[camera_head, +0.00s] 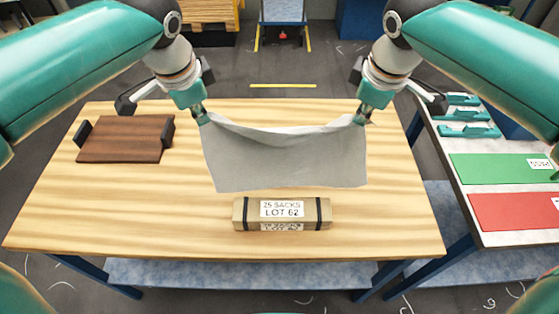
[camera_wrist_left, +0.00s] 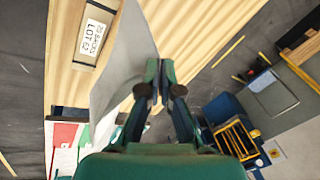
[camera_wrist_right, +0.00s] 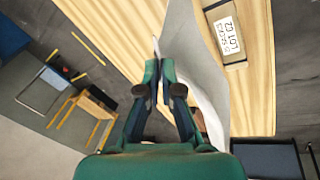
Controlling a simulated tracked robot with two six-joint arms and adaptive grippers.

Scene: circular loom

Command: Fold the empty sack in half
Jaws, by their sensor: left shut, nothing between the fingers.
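The empty sack (camera_head: 285,160) is a pale grey sheet spread between my two grippers, its top edge sagging in the middle. Its lower part is over the wooden table; I cannot tell whether it touches it. My left gripper (camera_head: 201,117) is shut at the sack's upper left corner, with the cloth right beside its tips. The left wrist view shows its closed fingers (camera_wrist_left: 160,64) and the sack (camera_wrist_left: 125,60) to their left. My right gripper (camera_head: 364,112) is shut on the sack's upper right corner. In the right wrist view, the sack (camera_wrist_right: 190,60) runs from those fingers (camera_wrist_right: 159,64).
A strapped bundle labelled "25 SACKS LOT 62" (camera_head: 248,216) lies in front of the sack on the table (camera_head: 90,215). A dark brown board with black handles (camera_head: 125,140) is at left. A side table at right bears green (camera_head: 490,168) and red (camera_head: 505,211) panels.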

